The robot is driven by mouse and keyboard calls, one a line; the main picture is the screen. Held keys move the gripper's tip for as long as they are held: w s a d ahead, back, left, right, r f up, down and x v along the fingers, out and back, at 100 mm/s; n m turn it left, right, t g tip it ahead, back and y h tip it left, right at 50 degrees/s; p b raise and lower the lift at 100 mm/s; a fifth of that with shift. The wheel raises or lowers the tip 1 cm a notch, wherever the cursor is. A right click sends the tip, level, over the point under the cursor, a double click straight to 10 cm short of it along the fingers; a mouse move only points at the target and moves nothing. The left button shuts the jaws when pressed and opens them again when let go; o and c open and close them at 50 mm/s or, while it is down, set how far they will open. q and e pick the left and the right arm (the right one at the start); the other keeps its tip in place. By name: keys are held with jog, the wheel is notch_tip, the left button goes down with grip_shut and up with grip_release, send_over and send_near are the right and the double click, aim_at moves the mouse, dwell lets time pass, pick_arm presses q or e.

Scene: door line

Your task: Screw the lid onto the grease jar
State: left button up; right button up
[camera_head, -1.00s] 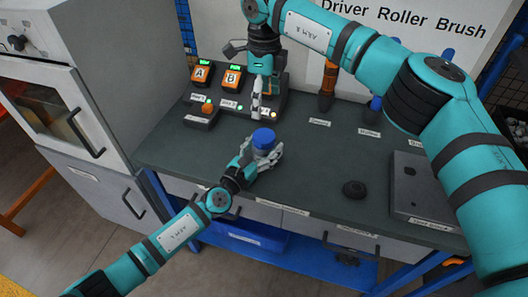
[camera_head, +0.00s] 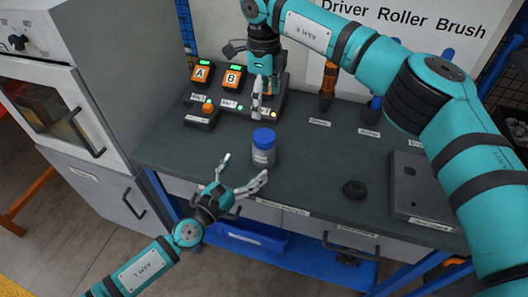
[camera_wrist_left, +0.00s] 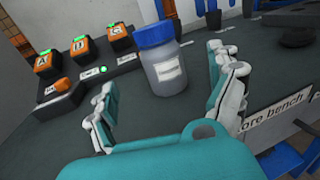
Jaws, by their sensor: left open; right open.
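The grease jar (camera_head: 264,155) stands upright on the dark bench top, a clear-grey body with a white label. Its blue lid (camera_head: 264,137) sits on top of it; I cannot tell how tightly. In the left wrist view the jar (camera_wrist_left: 169,72) and the lid (camera_wrist_left: 153,35) show just beyond my fingers. My left gripper (camera_head: 244,172) is open and empty, at the bench's front edge, apart from the jar on its near side. My right gripper (camera_head: 257,104) is open above the back of the bench, behind the jar, near the battery chargers.
Orange batteries (camera_head: 202,73) sit in a charger at the back left. A roller or driver (camera_head: 328,85) stands at the back. A grey cabinet (camera_head: 95,100) stands left. Bench around the jar is clear.

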pick_arm(q)
jog(key=shift+v, duration=1.05)
